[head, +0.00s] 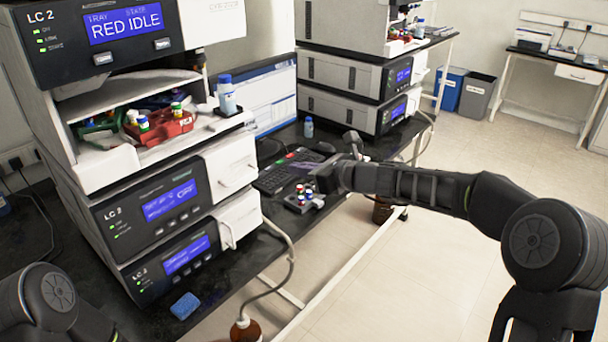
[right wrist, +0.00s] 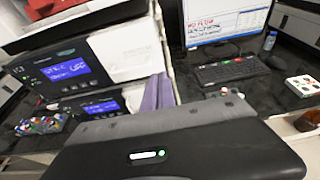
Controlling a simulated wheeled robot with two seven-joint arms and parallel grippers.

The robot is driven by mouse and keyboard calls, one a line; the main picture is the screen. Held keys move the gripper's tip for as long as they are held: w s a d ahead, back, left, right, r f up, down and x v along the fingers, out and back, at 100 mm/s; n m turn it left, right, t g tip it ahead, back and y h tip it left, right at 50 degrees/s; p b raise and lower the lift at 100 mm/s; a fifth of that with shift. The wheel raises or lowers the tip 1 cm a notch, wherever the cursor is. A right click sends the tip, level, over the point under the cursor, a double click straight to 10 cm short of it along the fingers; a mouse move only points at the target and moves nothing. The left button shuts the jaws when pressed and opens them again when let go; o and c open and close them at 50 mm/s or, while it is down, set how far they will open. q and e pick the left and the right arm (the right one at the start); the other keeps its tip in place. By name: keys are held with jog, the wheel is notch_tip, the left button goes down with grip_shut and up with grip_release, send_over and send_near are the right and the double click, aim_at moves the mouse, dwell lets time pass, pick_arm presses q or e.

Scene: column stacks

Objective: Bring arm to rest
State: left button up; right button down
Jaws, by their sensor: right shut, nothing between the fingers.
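My right arm (head: 425,188) reaches in from the right, stretched out above the floor and the bench's front edge. My right gripper (head: 322,180) is at its left end, near a small grey rack of capped vials (head: 303,200). In the right wrist view its fingers (right wrist: 158,92) are together with nothing between them.
The left LC stack (head: 150,210) has an open bay holding a red vial tray (head: 160,127); its display reads RED IDLE. A keyboard (head: 280,175), monitor (head: 268,95) and blue sponge (head: 185,305) are on the bench. A brown bottle (head: 245,328) stands below.

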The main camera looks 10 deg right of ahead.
jog(key=shift+s+d+r, duration=0.1)
jog(key=shift+s+d, duration=0.25)
jog(key=shift+s, duration=0.05)
jog(key=s+d+f+n+g+h, duration=0.15)
jog(key=s+f+n, duration=0.4)
jog(key=f, duration=0.55)
jog(key=s+f+n+g+h, duration=0.25)
jog(key=s+f+n, duration=0.3)
jog(key=f, duration=0.45)
jog(key=s+d+f+n+g+h, duration=0.15)
jog(key=s+f+n, duration=0.4)
jog(key=f, duration=0.55)
jog(key=s+a+f+n+g, duration=0.1)
jog(key=s+a+f+n, duration=0.1)
jog(key=s, duration=0.6)
jog(key=s+a+f+n+g, duration=0.2)
jog(key=s+f, duration=0.4)
jog(key=s, duration=0.3)
jog(key=s+a+f+n+g, duration=0.2)
jog(key=s+a+f+n, duration=0.2)
jog(key=s, duration=0.5)
jog(key=shift+a+f+n, duration=0.2)
jog(key=shift+f+n, duration=0.05)
jog(key=shift+n, duration=0.6)
